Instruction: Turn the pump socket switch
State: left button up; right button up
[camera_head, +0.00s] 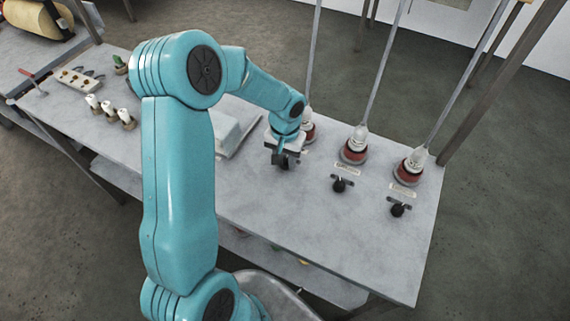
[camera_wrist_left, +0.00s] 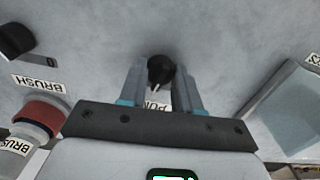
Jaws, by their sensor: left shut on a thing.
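The pump socket switch is a black rotary knob (camera_wrist_left: 160,68) on the grey bench top (camera_head: 300,215), with a partly hidden label starting "PU" beside it in the left wrist view. My left gripper (camera_head: 284,160) reaches down onto it, and its two fingers are closed on either side of the knob. In the head view the gripper mostly covers this switch. Behind the gripper stands a socket with a white plug (camera_head: 308,129), partly hidden by my wrist. My right gripper is not in view.
Two more sockets with red rings, the middle (camera_head: 354,150) and the right (camera_head: 410,168), have black switches (camera_head: 341,184) (camera_head: 398,210) in front. Rods rise from the plugs. Small white-topped items (camera_head: 110,109) stand farther left.

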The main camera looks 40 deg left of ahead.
aim_at(285, 159)
pick_arm(q)
jog(key=n+b, duration=0.4)
jog(key=shift+w+f, duration=0.1)
jog(key=shift+f, duration=0.05)
jog(key=shift+a+r+n+b, duration=0.1)
jog(key=shift+r+n+b, duration=0.05)
jog(key=shift+n+b, duration=0.7)
jog(key=shift+r+n+b, duration=0.1)
jog(key=shift+n+b, duration=0.45)
jog(key=shift+n, duration=0.6)
jog(key=o, duration=1.1)
jog(key=shift+c, duration=0.2)
notch_tip(285, 159, up, 16)
jog(key=p, duration=0.1)
jog(key=shift+r, duration=0.15)
jog(key=shift+s, duration=0.2)
